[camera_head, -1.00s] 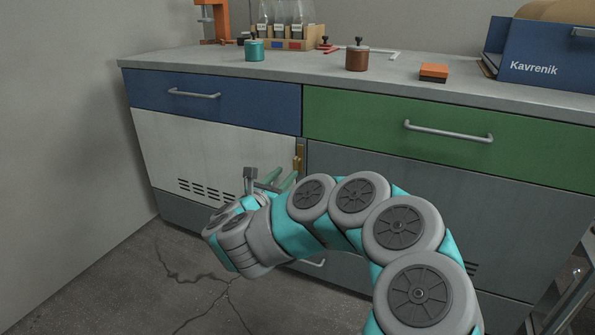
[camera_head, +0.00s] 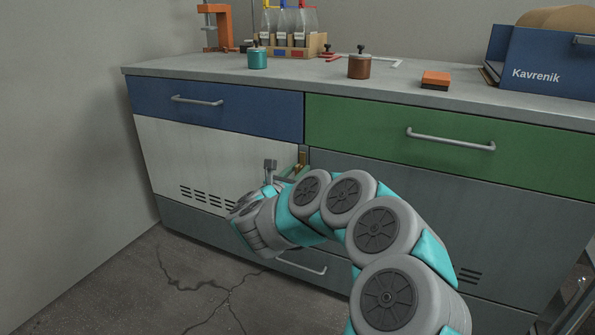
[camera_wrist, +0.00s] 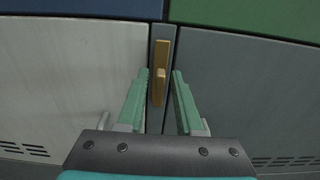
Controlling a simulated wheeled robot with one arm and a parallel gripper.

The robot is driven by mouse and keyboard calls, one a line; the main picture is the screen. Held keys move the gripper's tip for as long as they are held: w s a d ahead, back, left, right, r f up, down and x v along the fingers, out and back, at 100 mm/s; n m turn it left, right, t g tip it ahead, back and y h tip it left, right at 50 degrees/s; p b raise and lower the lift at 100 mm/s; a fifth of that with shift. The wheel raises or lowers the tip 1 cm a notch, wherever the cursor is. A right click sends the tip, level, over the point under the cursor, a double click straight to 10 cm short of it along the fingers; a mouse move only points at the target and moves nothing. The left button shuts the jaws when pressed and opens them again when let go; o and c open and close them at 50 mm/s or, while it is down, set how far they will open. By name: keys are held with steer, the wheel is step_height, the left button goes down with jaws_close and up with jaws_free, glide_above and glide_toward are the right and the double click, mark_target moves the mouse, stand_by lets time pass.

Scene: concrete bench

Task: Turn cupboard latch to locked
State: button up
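The brass latch (camera_wrist: 161,62) sits on the narrow grey strip between the white cupboard door (camera_wrist: 65,75) and the grey panel (camera_wrist: 240,80). Its turning piece (camera_wrist: 159,88) stands upright, in line with the plate. In the head view the latch (camera_head: 303,157) is partly hidden behind my arm. My gripper (camera_wrist: 161,74) is open, its green fingers on either side of the latch in the wrist view. I see no contact; whether the tips reach past the turning piece is unclear. In the head view the gripper (camera_head: 291,172) is mostly hidden by my arm.
A blue drawer (camera_head: 215,105) and a green drawer (camera_head: 450,143) with bar handles lie above the latch. A lower drawer handle (camera_head: 302,268) is below my arm. Lidded pots, a bottle rack and a blue file box (camera_head: 550,62) stand on the worktop (camera_head: 210,70).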

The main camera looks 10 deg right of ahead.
jaws_close()
steer(key=shift+n, duration=0.3)
steer(key=n, duration=0.2)
steer(key=shift+n+b, duration=0.3)
steer(key=n, duration=0.3)
steer(key=shift+a+n, duration=0.1)
steer(key=shift+n, duration=0.3)
steer(key=n+p, duration=0.2)
steer(key=n, duration=0.3)
steer(key=shift+w+p, duration=0.1)
steer(key=shift+p, duration=0.3)
steer(key=n+p, duration=0.2)
steer(key=n, duration=0.2)
steer(key=shift+a+f, duration=0.1)
steer(key=shift+f, duration=0.05)
steer(key=shift+f+n+p, duration=0.1)
steer(key=shift+n+p, duration=0.5)
steer(key=shift+n, duration=0.4)
